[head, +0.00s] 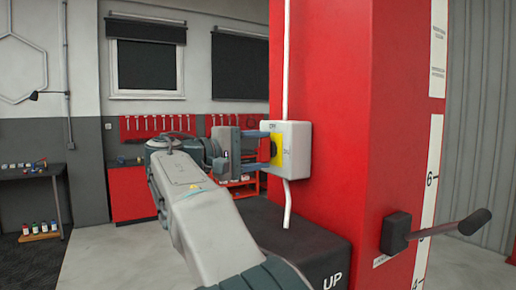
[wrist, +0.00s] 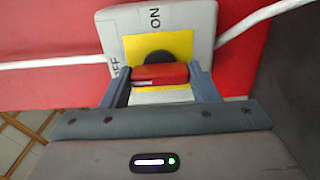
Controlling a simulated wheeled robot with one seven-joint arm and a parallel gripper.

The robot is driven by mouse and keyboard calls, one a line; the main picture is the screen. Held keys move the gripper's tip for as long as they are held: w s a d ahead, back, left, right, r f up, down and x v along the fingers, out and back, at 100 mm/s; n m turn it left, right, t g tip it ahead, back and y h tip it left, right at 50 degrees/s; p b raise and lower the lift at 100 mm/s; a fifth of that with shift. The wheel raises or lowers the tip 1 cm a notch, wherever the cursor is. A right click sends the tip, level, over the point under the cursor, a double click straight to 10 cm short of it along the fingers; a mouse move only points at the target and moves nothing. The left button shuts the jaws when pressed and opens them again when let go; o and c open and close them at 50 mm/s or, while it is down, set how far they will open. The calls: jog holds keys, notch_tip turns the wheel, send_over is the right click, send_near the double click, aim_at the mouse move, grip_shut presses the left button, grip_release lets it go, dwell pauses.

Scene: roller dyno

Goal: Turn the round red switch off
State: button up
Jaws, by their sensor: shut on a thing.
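The round switch has a red handle (wrist: 160,75) on a dark round base. It sits on a yellow plate (wrist: 188,44) on a white box (wrist: 204,25), fixed to the red column. In the wrist view, ON is printed above the switch and OFF to its left, partly covered. In the head view the white box (head: 299,150) shows OFF at the top and ON at the right. My gripper (wrist: 160,72) is shut on the red handle, one finger at each side. In the head view my gripper (head: 264,151) reaches the box from the left. I cannot tell which label the handle points to.
The red column (head: 345,90) stands right behind the box, with a white cable (head: 287,205) running above and below it. A black block marked UP (head: 300,240) is below. A black lever (head: 440,232) sticks out at the right. A workbench (head: 32,172) stands far left.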

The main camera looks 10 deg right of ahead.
dwell(0.5)
jog(key=o, duration=1)
jog(key=shift+a, duration=0.15)
jog(key=b+v, duration=0.1)
jog(key=v, duration=1.2)
jog(key=shift+s+a+b, duration=0.15)
jog(key=shift+a+b, duration=0.15)
